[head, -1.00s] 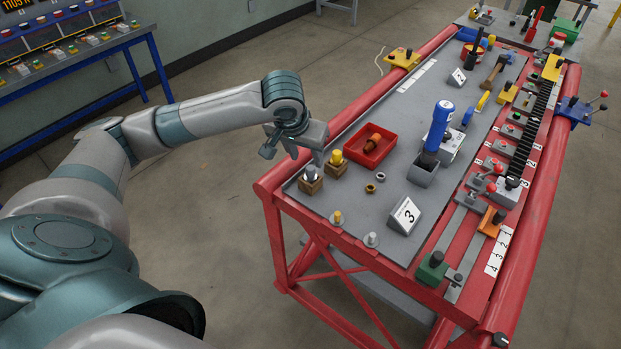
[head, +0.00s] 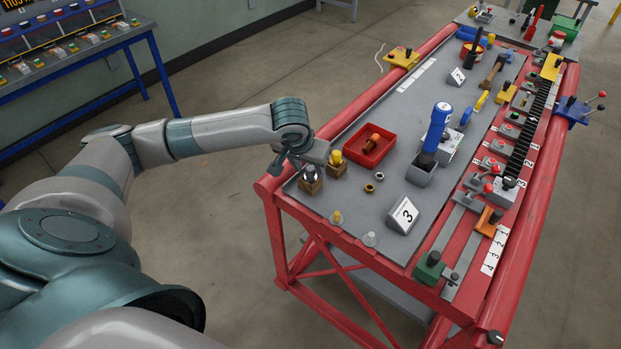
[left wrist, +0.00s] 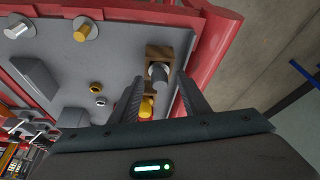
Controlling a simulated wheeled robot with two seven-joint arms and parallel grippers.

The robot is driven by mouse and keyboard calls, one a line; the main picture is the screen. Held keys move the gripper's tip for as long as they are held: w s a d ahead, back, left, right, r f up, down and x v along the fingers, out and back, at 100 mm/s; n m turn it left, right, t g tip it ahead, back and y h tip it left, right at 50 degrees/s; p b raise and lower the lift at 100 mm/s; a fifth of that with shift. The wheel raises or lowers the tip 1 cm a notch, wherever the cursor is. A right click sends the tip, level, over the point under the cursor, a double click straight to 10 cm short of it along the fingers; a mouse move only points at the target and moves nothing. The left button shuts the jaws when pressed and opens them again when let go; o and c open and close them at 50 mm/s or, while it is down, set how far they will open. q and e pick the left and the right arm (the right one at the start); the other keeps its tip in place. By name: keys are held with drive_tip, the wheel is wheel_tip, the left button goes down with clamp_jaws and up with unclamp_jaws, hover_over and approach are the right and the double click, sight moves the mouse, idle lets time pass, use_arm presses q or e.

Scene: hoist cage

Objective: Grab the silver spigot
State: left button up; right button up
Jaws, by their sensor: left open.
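The silver spigot (head: 311,173) stands upright in a wooden block at the near left corner of the grey bench top. It also shows in the left wrist view (left wrist: 159,74). A yellow spigot (head: 336,157) stands in a second block just beyond it. My left gripper (head: 303,158) is open, right by the silver spigot. In the left wrist view the silver spigot appears between the fingertips of the left gripper (left wrist: 160,76), with the yellow one (left wrist: 146,107) lower between the fingers. I see no grip on either. My right gripper is not in view.
A red tray (head: 350,150) with an orange-brown part lies behind the blocks. A yellow peg (head: 337,218) and a silver peg (head: 370,239) stand on round bases near the front edge. Two small rings lie by the tray. The red rail (head: 268,186) borders the bench.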

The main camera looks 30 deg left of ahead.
sight(310, 171)
use_arm(q)
drive_tip(key=shift+c, duration=0.3)
clamp_jaws()
drive_tip(key=shift+r, duration=0.15)
drive_tip(key=shift+r+b, duration=0.3)
drive_tip(key=shift+r, duration=0.25)
wheel_tip(310, 171, up, 2)
drive_tip(key=shift+r+b, duration=0.2)
drive_tip(key=shift+b, duration=0.25)
drive_tip(key=s+d+r+b, duration=0.2)
drive_tip(key=d+r, duration=0.5)
drive_tip(key=d, duration=0.4)
drive_tip(key=shift+s+d+r, duration=0.15)
drive_tip(key=shift+s+d, duration=0.05)
drive_tip(key=shift+s, duration=0.2)
